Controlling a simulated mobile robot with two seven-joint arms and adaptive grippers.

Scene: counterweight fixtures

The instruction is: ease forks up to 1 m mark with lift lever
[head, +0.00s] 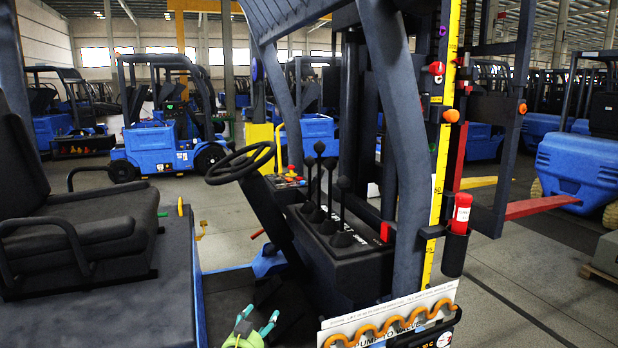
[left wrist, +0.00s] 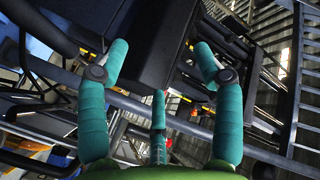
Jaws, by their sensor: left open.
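A row of upright black levers with round knobs (head: 330,164) stands on the dark console right of the steering wheel; I cannot tell which is the lift lever. The red forks (head: 540,207) stick out to the right of the mast, low down. A yellow measuring strip (head: 441,165) with marks runs up beside the mast; its small figures are hard to read. My left gripper (head: 256,323), green with teal fingers, is low at the bottom edge, below and left of the levers and apart from them. In the left wrist view its fingers (left wrist: 160,75) are spread and empty before a dark box.
The steering wheel (head: 240,163) and black seat (head: 75,215) are at the left. A blue-grey post (head: 405,120) stands just right of the levers. A red cylinder (head: 461,213) sits in a black holder. A white sign (head: 390,318) is at the bottom. Other blue trucks stand behind.

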